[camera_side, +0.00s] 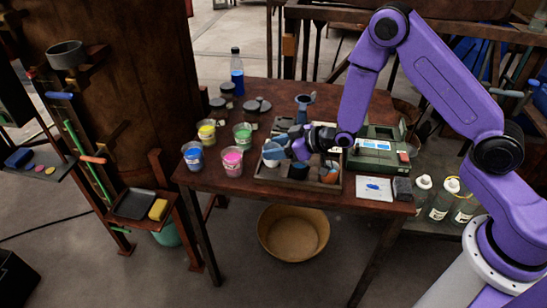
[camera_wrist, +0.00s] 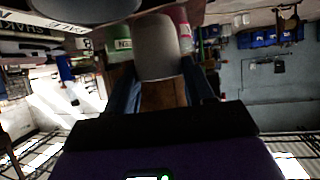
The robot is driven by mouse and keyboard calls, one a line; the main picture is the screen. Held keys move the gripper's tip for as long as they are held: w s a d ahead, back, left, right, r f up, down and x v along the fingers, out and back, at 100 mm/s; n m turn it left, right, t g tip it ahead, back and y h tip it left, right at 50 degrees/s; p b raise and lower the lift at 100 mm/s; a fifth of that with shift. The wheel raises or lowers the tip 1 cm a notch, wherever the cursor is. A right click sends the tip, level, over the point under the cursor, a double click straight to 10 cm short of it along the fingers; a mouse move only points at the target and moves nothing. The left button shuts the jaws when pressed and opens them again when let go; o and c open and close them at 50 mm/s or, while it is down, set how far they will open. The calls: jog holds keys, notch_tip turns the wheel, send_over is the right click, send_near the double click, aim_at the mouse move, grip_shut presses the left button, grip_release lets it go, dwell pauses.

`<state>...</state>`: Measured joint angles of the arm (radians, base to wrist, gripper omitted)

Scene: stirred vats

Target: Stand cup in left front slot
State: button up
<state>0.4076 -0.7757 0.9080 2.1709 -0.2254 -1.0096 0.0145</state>
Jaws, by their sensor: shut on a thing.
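A grey-blue cup (camera_side: 271,152) is at the left part of the wooden slotted tray (camera_side: 298,187), above or partly inside its left side; I cannot tell whether it touches the tray floor. My gripper (camera_side: 284,146) reaches it from the right and is shut on it. In the wrist view the cup is a pale grey rounded shape (camera_wrist: 157,48) between the two blue fingers (camera_wrist: 160,88). The tray's slots also hold a dark item (camera_side: 298,170) and an orange-brown item (camera_side: 329,174). The gripper hides part of the tray's middle and back.
Paint cups in blue (camera_side: 194,157), yellow (camera_side: 207,132), green (camera_side: 243,135) and pink (camera_side: 232,161) stand left of the tray. A green case (camera_side: 376,153) and a white card (camera_side: 374,188) lie to its right. A blue bottle (camera_side: 237,74) stands at the back left.

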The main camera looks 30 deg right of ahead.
jog(key=shift+w+a+f, duration=0.1)
jog(key=shift+w+f, duration=0.25)
jog(key=shift+f, duration=0.1)
jog(key=shift+w+f, duration=0.15)
jog(key=shift+f, duration=0.75)
jog(key=shift+w+f, duration=0.1)
jog(key=shift+f, duration=0.8)
jog(key=o, duration=1.1)
jog(key=shift+f, duration=0.15)
jog(key=shift+c, duration=0.2)
jog(key=shift+s+r, duration=0.2)
jog(key=shift+r, duration=0.1)
jog(key=v, duration=1.1)
jog(key=shift+s, duration=0.25)
jog(key=shift+r, duration=0.15)
